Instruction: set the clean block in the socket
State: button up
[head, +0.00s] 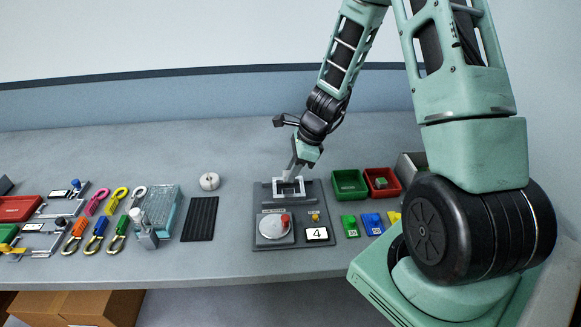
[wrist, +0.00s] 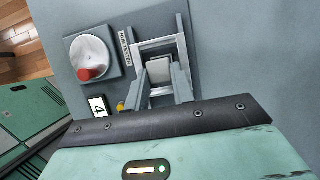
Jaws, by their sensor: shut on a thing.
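My gripper (wrist: 168,78) points down over the fixture plate and is shut on a pale grey block (wrist: 159,70). In the wrist view the block shows between the fingertips, within the outline of the light grey square frame of the socket (wrist: 147,48). In the head view my gripper (head: 290,176) is at the socket's frame (head: 276,190), and its fingers hide most of the block. I cannot tell how deep the block sits or whether it touches the socket floor. Whether the block is clean cannot be told.
The fixture plate (head: 262,242) also carries a round pale disc (head: 272,229) with a red knob, a yellow button and a card reading 4 (head: 317,234). Green (head: 349,186) and red (head: 380,183) bins stand to the right. Clips and a clear rack (head: 163,207) lie left.

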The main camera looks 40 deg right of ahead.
jog(key=shift+f+b, duration=2.1)
jog(key=shift+f, duration=0.5)
jog(key=shift+f, duration=0.15)
jog(key=o, duration=1)
jog(key=shift+c, duration=0.7)
jog(key=shift+r+p, duration=1.4)
jog(key=shift+r, duration=0.25)
jog(key=shift+o, duration=1.1)
jog(key=shift+r+p, duration=0.3)
jog(key=shift+r, duration=0.05)
notch_tip(320, 180, up, 2)
jog(key=shift+r+p, duration=0.1)
jog(key=shift+p, duration=0.95)
